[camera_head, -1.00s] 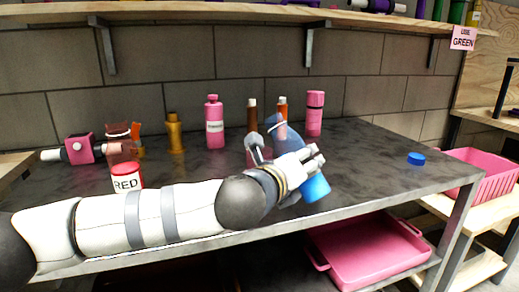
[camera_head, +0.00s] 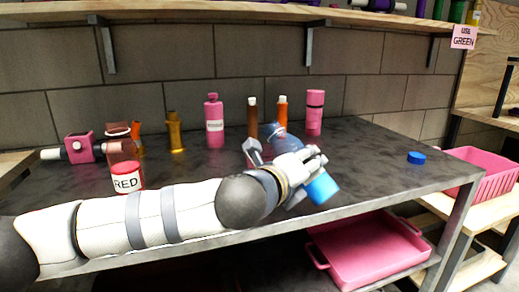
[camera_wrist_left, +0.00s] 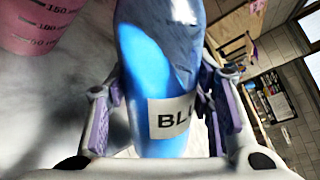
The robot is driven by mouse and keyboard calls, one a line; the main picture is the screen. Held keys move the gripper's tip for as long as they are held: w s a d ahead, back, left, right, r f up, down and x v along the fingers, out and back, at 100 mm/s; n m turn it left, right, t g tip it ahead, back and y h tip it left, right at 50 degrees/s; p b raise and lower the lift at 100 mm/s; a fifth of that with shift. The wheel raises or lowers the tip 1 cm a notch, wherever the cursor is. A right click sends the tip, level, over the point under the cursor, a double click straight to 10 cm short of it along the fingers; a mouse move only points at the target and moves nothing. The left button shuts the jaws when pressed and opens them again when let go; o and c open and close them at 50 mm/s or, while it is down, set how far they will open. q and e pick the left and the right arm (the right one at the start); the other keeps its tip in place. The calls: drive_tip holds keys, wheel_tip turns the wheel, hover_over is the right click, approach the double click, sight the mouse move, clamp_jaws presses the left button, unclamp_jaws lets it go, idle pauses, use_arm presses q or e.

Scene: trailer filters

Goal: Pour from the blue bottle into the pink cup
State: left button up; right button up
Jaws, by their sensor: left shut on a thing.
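The blue bottle, with a solid blue lower end (camera_head: 321,189) and a see-through upper part, is tilted with its top toward the upper left. Its label, partly cut off, shows in the left wrist view (camera_wrist_left: 172,117). My left gripper (camera_head: 310,165) is shut around the bottle, with a finger on each side of it in the wrist view (camera_wrist_left: 165,100). The pink cup (camera_wrist_left: 38,28), with measuring marks, is at the upper left of the wrist view, beside the bottle. In the head view it is mostly hidden behind my gripper and the bottle. My right gripper is out of view.
A blue cap (camera_head: 416,158) lies on the dark table. A red-lidded jar marked RED (camera_head: 127,178) stands at the left. Pink bottles (camera_head: 214,122) (camera_head: 315,113), a gold bottle (camera_head: 175,133) and others stand at the back. The table's right part is largely clear.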

use_arm(q)
drive_tip(key=shift+s+d, duration=0.1)
idle(0.5)
drive_tip(key=shift+s+d+r+n+p, duration=0.2)
drive_tip(key=shift+r+n+p, duration=0.3)
drive_tip(key=shift+r+n, duration=0.25)
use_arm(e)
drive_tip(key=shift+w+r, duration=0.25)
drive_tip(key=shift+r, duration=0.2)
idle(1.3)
use_arm(q)
drive_tip(key=shift+s+d+n+g+h, duration=0.1)
drive_tip(key=shift+n+g+h, duration=0.35)
drive_tip(key=shift+n, duration=0.3)
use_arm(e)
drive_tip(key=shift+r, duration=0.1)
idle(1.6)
use_arm(q)
drive_tip(key=shift+w+a+r+n+g+p, duration=0.15)
drive_tip(key=shift+r+n+p, duration=0.2)
drive_tip(key=shift+r, duration=0.1)
drive_tip(key=shift+w+a+r+n+g+p, duration=0.1)
drive_tip(key=shift+r+n+p, duration=0.2)
drive_tip(key=shift+r+n, duration=0.1)
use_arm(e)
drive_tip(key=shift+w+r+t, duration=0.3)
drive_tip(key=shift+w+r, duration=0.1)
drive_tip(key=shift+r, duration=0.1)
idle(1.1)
